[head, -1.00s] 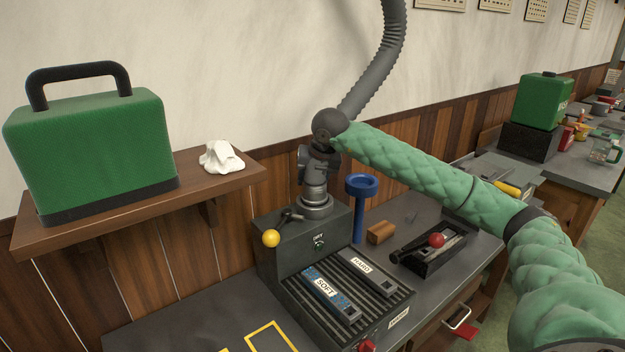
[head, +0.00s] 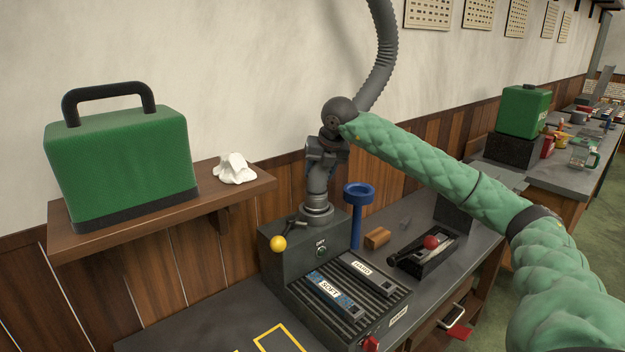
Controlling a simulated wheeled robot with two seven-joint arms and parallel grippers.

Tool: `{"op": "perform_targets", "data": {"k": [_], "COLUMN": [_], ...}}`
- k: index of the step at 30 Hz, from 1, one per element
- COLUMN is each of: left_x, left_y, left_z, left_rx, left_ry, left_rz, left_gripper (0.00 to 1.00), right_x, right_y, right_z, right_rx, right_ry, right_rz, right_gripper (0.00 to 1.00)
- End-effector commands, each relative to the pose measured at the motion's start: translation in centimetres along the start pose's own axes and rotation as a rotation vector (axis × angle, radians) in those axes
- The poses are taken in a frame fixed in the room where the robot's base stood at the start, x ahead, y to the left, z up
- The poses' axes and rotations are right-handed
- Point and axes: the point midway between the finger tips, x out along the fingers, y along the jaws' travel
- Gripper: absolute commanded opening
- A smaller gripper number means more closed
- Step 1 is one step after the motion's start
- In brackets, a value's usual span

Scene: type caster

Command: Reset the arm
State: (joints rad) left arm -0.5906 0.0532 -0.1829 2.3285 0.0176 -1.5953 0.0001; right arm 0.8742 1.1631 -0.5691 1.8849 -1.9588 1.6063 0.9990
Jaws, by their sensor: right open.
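My right arm, in a green quilted sleeve, comes in from the right and ends in a dark round wrist above the caster. My right gripper (head: 324,152) hangs below the wrist at the top of a grey upright pipe (head: 318,188) on the dark caster machine (head: 292,250). It is open. The wrist partly hides its fingers, and I cannot tell whether they touch the pipe. The caster has a yellow-knobbed lever (head: 279,244) and a ribbed top with a SOFT bar (head: 330,290) and a HARD bar (head: 368,273). My left gripper is not in view.
A grey hose (head: 383,60) hangs behind my wrist. A shelf (head: 130,234) at left carries a green case (head: 122,160) and a white crumpled cloth (head: 234,170). A blue funnel-topped stand (head: 357,215), wooden block (head: 377,238) and red-knobbed tool (head: 431,243) stand on the bench.

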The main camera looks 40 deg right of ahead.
Motion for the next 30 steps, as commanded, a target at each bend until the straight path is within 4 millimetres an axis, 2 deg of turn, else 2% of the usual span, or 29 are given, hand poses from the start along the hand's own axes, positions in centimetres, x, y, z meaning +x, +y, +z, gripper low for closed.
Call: {"op": "perform_targets", "data": {"k": [21, 25, 30], "left_x": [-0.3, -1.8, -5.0], "left_y": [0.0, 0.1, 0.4], "left_z": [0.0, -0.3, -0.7], "left_rx": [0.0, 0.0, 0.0], "left_ry": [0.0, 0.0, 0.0], "left_rz": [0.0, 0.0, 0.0], "left_gripper": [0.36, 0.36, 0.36], "right_x": [-0.6, -2.0, -4.9], "right_y": [-0.2, 0.1, 0.7], "right_z": [0.3, 0.9, 2.1], "right_rx": [-0.001, 0.0, 0.0], "right_ry": [0.0, -0.001, 0.0], "right_rz": [0.0, 0.0, 0.0], "right_gripper": [0.48, 0.48, 0.48]}}
